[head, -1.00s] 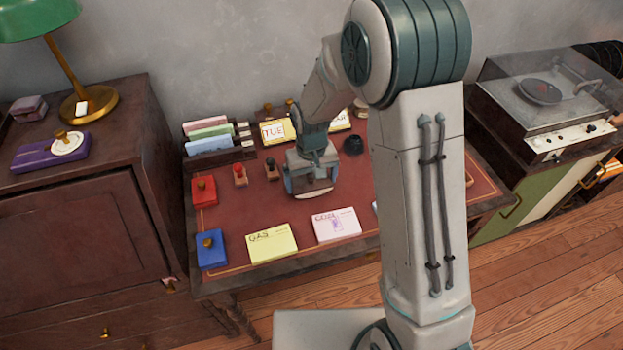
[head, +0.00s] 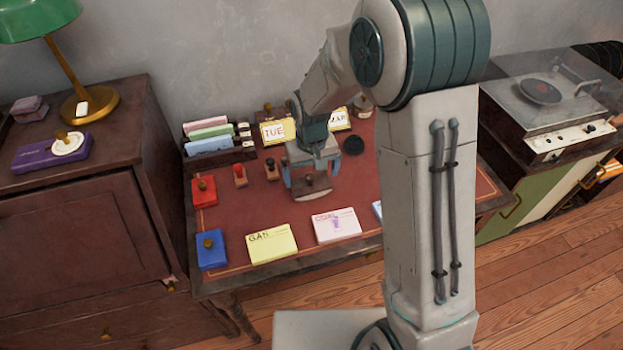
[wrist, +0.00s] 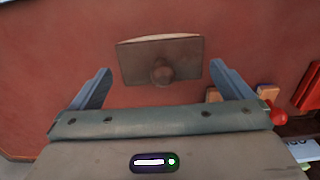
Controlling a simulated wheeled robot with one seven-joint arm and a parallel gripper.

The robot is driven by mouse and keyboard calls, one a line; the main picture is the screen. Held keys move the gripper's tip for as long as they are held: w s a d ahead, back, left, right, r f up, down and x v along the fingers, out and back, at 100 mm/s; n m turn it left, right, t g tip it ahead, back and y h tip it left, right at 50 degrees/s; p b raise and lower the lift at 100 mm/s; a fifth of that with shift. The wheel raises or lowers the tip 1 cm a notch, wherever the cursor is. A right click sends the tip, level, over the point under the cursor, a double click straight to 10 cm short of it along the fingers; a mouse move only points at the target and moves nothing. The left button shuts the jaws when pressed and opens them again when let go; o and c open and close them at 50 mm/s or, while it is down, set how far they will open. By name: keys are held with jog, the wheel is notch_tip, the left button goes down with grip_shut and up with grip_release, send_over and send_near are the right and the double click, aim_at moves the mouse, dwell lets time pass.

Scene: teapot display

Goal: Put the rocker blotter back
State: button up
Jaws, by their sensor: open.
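The rocker blotter (head: 317,185) is a dark brown block with a round knob and a pale curved edge. It rests on the red desk top (head: 225,225), near its middle. In the wrist view the blotter (wrist: 135,62) lies ahead of the jaws, its knob facing the camera and its pale edge on the far side. My gripper (head: 314,182) is over the blotter with its fingers apart. In the wrist view a blue finger shows on each side of the gripper (wrist: 160,70), with a gap to the blotter on both sides. Part of the desk is hidden behind my arm.
Left of the blotter are stamps (head: 240,176), a red pad (head: 204,192) and a blue pad (head: 211,250). Behind are an envelope rack (head: 215,145), calendar blocks (head: 277,132) and a round black object (head: 352,145).

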aim_at(312, 175)
notch_tip(312, 175, up, 9)
jog(key=s+d+r+m+t, duration=0.1)
jog(key=s+d+r, duration=0.2)
jog(key=s+d, duration=0.4)
jog(key=s+d+r+m+t, duration=0.1)
jog(key=s+d+r, duration=0.3)
jog(key=s, duration=0.7)
jog(key=d+m, duration=0.1)
jog(key=d, duration=0.1)
jog(key=shift+s+d+r+t, duration=0.15)
jog(key=shift+s+d+t, duration=0.1)
jog(key=shift+d+t, duration=0.15)
